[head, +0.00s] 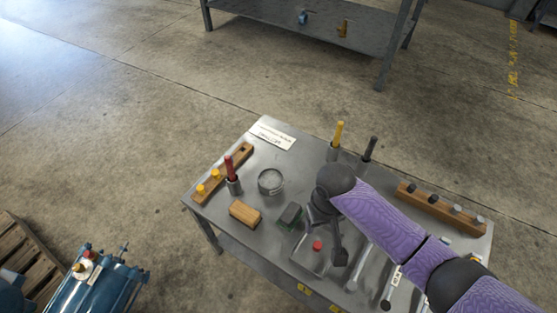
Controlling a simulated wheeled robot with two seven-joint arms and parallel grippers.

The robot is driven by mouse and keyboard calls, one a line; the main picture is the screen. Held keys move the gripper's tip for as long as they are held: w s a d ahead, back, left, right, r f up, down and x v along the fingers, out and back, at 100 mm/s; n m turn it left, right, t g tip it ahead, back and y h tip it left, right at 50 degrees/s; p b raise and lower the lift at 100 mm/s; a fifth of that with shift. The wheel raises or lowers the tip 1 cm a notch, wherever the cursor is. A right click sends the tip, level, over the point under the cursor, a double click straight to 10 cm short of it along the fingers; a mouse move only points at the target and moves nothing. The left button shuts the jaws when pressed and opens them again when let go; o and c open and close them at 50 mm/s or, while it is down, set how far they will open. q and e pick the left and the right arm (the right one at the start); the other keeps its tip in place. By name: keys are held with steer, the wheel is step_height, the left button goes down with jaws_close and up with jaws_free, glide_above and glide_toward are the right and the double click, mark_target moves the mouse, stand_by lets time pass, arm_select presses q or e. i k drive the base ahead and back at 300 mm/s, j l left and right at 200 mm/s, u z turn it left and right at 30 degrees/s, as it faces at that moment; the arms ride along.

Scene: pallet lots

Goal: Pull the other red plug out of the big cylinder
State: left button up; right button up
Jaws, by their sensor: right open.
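A big blue cylinder (98,290) lies at the lower left, beside the table and cut off by the frame's bottom edge. Small fittings show on its top, among them a reddish spot (87,253); I cannot tell whether that is a plug. A small red round piece (317,245) sits on the table near my right gripper. My right gripper (330,235) is dark, open and over the table's middle, far from the blue cylinder. It holds nothing that I can see, and its own wrist partly hides it. My left gripper is not in view.
The grey metal table (300,160) carries a wooden rack with yellow plugs (208,187), a red-handled tool (230,170), a round dish (271,181), a wooden block (244,213) and a long wooden rack (440,209). A pallet (30,255) lies left.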

mark_target(88, 254)
steer(key=u, duration=1.9)
